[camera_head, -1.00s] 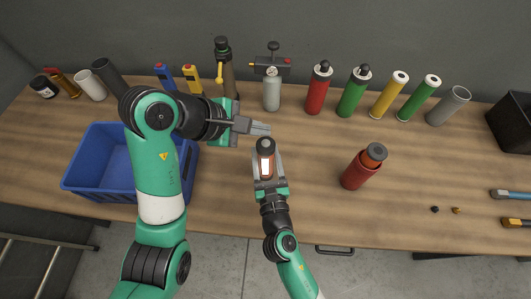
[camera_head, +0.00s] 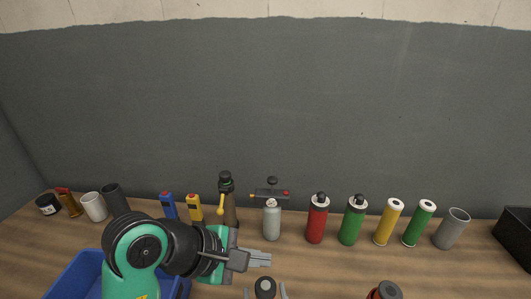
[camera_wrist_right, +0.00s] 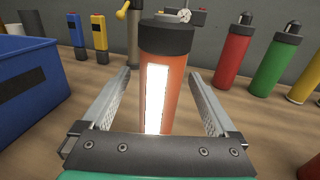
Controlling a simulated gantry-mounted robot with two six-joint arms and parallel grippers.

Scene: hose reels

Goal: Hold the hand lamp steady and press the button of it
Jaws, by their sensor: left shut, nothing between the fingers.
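The hand lamp (camera_wrist_right: 164,80) is an orange cylinder with a black cap and a lit white strip, standing upright in the right wrist view. Its round dark top (camera_head: 265,287) shows at the bottom edge of the head view. My right gripper (camera_wrist_right: 158,90) is open, with one finger on each side of the lamp and gaps visible on both sides. My left gripper (camera_head: 262,259) is shut and empty, just behind the lamp's top in the picture. I cannot make out the button clearly.
Behind stand a grey bottle (camera_head: 271,220), a red cylinder (camera_head: 316,222), a green cylinder (camera_head: 350,224) and several other tubes. A blue bin (camera_head: 75,276) is at the left. An orange container with a dark top (camera_head: 384,291) stands at the right front.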

